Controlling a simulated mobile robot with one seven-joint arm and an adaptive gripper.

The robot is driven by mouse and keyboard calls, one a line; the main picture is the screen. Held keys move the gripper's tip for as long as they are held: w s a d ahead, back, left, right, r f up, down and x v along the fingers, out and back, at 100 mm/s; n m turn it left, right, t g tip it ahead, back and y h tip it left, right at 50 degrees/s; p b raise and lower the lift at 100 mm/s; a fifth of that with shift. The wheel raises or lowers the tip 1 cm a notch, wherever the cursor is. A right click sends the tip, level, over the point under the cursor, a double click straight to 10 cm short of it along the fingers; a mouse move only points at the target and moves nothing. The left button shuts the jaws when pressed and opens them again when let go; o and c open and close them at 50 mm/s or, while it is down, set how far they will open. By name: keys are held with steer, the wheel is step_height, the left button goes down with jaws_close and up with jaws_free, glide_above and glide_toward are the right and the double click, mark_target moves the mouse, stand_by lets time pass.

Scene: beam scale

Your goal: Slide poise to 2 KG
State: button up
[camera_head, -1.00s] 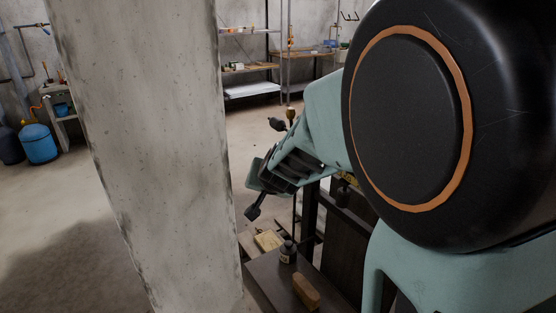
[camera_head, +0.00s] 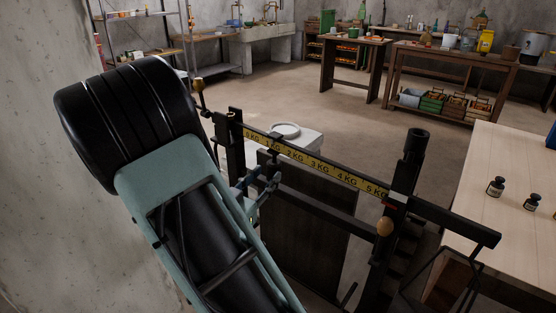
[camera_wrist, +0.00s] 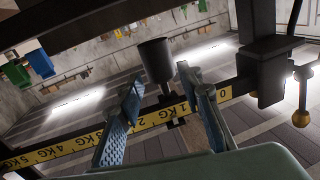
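The beam scale (camera_head: 330,170) has a yellow strip marked in KG, with higher numbers toward the right in the head view. In the wrist view the strip (camera_wrist: 70,147) runs the other way, with 5 KG at the left. The poise's dark cylinder and stem (camera_wrist: 155,62) show at the beam near the 1 KG mark. My gripper (camera_wrist: 165,105) is open, with one finger on each side of the beam section at the poise. I cannot tell whether the fingers touch it. In the head view my arm partly hides the gripper (camera_head: 254,196).
A concrete pillar (camera_head: 35,180) stands close at the left. A dark post (camera_head: 415,165) rises at the beam's right end. A pale table (camera_head: 505,185) with small dark weights (camera_head: 496,187) is at the right.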

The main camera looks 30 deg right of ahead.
steer(key=x, duration=1)
steer(key=shift+d+b, duration=0.35)
steer(key=shift+w+r, duration=0.1)
steer(key=shift+c, duration=0.6)
jaws_close()
